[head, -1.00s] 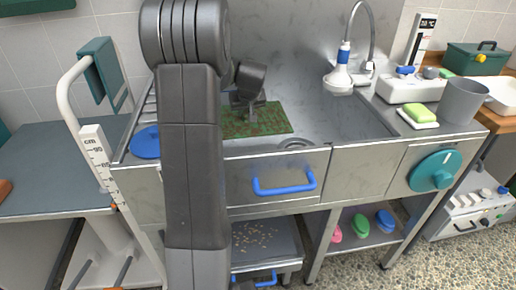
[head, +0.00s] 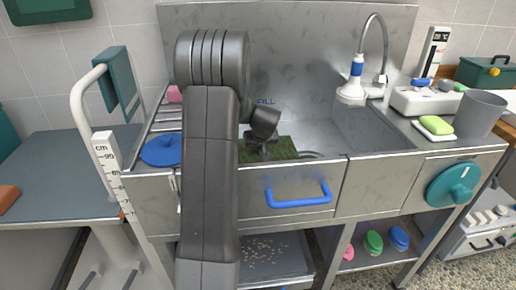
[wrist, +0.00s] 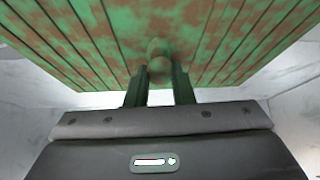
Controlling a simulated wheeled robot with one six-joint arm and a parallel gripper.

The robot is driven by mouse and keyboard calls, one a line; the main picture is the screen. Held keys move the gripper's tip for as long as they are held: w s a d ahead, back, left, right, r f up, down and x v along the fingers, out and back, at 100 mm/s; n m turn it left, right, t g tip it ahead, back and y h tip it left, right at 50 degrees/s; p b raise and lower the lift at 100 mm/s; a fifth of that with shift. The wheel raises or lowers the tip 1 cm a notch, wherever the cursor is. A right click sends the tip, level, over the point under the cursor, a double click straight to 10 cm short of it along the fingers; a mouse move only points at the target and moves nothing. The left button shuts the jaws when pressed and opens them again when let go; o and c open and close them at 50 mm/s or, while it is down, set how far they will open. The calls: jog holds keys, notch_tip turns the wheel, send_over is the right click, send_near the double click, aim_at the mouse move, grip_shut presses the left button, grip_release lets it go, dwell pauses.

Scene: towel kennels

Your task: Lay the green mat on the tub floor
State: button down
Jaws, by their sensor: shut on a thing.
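The green mat (head: 282,148), slatted and mottled with brown, is inside the steel tub (head: 318,134), near its front wall. The wrist view shows the mat (wrist: 225,45) close up, with a round green knob (wrist: 158,66) between the fingers. My gripper (head: 262,156) is shut on the knob; its fingers (wrist: 159,88) also show in the wrist view. The mat looks about level. Its left part is hidden by my arm and its near edge by the front wall. I cannot tell whether it touches the tub floor.
A blue handle (head: 298,198) is on the tub's front. A blue disc (head: 162,150) and a pink block (head: 174,94) are on the left rack. The shower head (head: 351,92) hangs at the back right. A green sponge (head: 436,125) and grey cup (head: 480,114) stand right.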

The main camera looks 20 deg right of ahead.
jog(key=shift+f, duration=0.15)
jog(key=c, duration=1.3)
grip_release()
jog(key=shift+o, duration=0.2)
jog(key=shift+r, duration=0.35)
jog(key=p+v, duration=0.1)
jog(key=v, duration=1)
jog(key=shift+s+r+p, duration=0.2)
jog(key=shift+r+p, duration=0.15)
jog(key=shift+p, duration=0.05)
jog(key=shift+a, duration=0.1)
